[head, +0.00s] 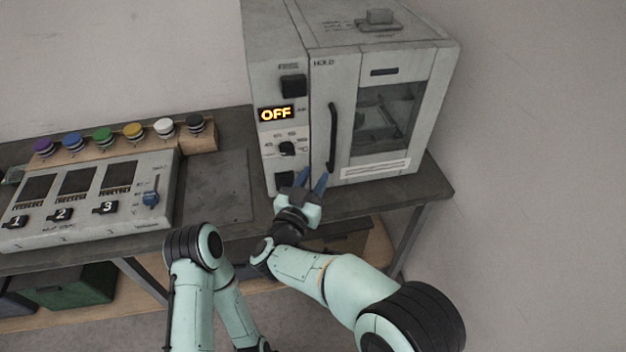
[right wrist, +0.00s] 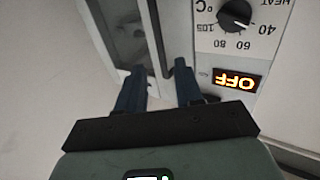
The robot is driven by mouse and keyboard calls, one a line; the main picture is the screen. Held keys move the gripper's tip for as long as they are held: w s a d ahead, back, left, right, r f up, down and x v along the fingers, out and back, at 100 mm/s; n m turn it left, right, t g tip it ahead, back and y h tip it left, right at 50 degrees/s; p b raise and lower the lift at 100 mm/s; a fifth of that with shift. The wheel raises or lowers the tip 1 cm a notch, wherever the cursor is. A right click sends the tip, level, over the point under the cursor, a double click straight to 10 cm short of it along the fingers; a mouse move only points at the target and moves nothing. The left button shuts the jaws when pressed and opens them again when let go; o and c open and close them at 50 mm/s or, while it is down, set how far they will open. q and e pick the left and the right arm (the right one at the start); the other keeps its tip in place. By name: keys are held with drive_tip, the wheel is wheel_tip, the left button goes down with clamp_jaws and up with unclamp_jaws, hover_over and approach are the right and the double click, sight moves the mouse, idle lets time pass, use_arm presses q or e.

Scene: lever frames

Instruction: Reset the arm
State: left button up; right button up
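My right gripper (head: 312,180) is in front of the grey oven (head: 385,30), near the lower end of its black door handle (head: 333,135). Its two blue fingers are apart. In the right wrist view the fingers (right wrist: 160,72) are also spread, and the black handle (right wrist: 153,30) appears between their tips. I cannot tell whether they touch it. The oven door (head: 420,90) looks closed. My left arm (head: 195,250) is folded low in the head view, and its gripper is out of view.
The oven display (head: 276,114) reads OFF, with a dial (head: 287,148) below it. A numbered panel (head: 85,200) with a slider lever (head: 151,192) stands on the table (head: 225,175) at left, before a wooden strip of coloured buttons (head: 205,140). A green bin (head: 80,285) is underneath.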

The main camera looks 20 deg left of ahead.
drive_tip(key=w+d+f+g+y, duration=0.1)
drive_tip(key=d+f+g, duration=0.1)
drive_tip(key=d+f, duration=0.35)
drive_tip(key=d+f+n+g, duration=0.1)
drive_tip(key=d+f, duration=0.1)
drive_tip(key=f, duration=0.7)
drive_tip(key=w+d+f+g+y, duration=0.15)
drive_tip(key=d+f, duration=0.25)
drive_tip(key=f, duration=0.4)
drive_tip(key=s+d+f+g, duration=0.6)
drive_tip(key=s+d+f, duration=0.4)
drive_tip(key=f, duration=0.4)
drive_tip(key=s+d+f+m+g+y, duration=0.1)
drive_tip(key=s+f+g, duration=0.1)
drive_tip(key=s, duration=0.7)
drive_tip(key=s+d+f+m+g+y, duration=0.1)
drive_tip(key=s+d+f+g, duration=0.1)
drive_tip(key=s, duration=0.7)
drive_tip(key=s+d+f+m+g+y+p, duration=0.1)
drive_tip(key=s+g, duration=0.3)
drive_tip(key=s, duration=0.4)
drive_tip(key=shift+s+d+f+m, duration=0.3)
drive_tip(key=shift+s+f+m, duration=0.15)
drive_tip(key=shift+f, duration=0.45)
drive_tip(key=shift+w+g, duration=0.1)
drive_tip(key=shift+g, duration=0.15)
